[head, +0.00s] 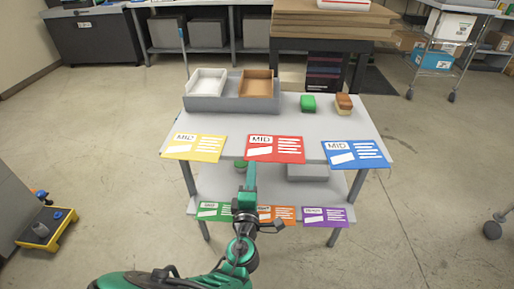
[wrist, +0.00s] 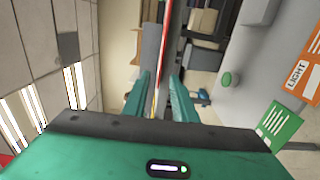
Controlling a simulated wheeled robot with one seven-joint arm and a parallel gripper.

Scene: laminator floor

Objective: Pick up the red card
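The red card (head: 276,149), marked MID, lies at the front edge of the table's upper shelf, between a yellow card (head: 195,147) and a blue card (head: 356,154). My gripper (head: 250,168) is at the card's front edge, left of its middle, in the head view. In the wrist view my gripper (wrist: 161,97) is open, with a gap between its two teal fingers. A thin red strip, seemingly the red card edge-on (wrist: 168,35), runs into that gap. I cannot tell whether either finger touches it.
Green, orange and purple cards (head: 325,216) line the lower shelf. A yellow trolley (head: 48,230) stands left.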

